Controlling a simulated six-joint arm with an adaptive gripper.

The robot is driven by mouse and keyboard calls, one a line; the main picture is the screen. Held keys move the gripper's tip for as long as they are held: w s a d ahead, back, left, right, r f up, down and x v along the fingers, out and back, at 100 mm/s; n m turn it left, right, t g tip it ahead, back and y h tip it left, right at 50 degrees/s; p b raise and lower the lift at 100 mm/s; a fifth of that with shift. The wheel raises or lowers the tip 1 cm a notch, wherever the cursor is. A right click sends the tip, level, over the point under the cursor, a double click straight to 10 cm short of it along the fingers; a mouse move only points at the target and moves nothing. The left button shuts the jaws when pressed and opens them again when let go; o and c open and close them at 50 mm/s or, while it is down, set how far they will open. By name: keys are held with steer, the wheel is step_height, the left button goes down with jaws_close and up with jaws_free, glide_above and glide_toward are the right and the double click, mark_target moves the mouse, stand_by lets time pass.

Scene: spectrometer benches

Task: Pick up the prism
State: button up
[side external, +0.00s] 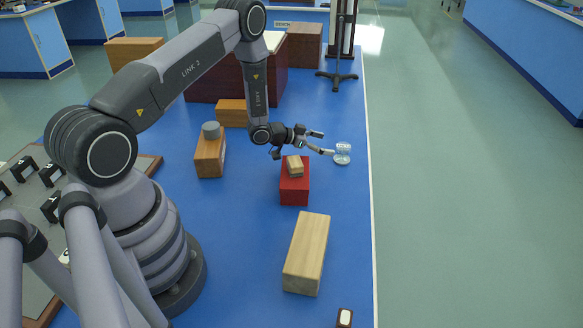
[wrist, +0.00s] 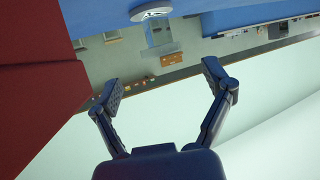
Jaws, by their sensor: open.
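No plainly wedge-shaped prism can be made out. A small clear glass piece (side external: 342,153) stands on the blue bench near its right edge; it may be the prism, but its shape is too small to tell. My gripper (side external: 327,143) is open and empty, its fingers pointing right, with the lower fingertip close to the glass piece. I cannot tell if they touch. In the wrist view my gripper (wrist: 162,75) shows both fingers spread with nothing between them. A pale rounded thing (wrist: 150,12) at the top of that view cannot be identified surely.
A small wooden block (side external: 295,166) rests on a red block (side external: 294,190) below my gripper. A long wooden block (side external: 306,252) lies nearer. A wooden block (side external: 210,158) with a grey cylinder (side external: 211,130) stands left. A stand (side external: 338,78) is behind. The bench's right edge is close.

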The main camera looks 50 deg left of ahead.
mark_target(343, 146)
steer(key=x, duration=0.6)
steer(key=shift+w+r, duration=0.1)
steer(key=shift+w, duration=0.15)
steer(key=c, duration=1.3)
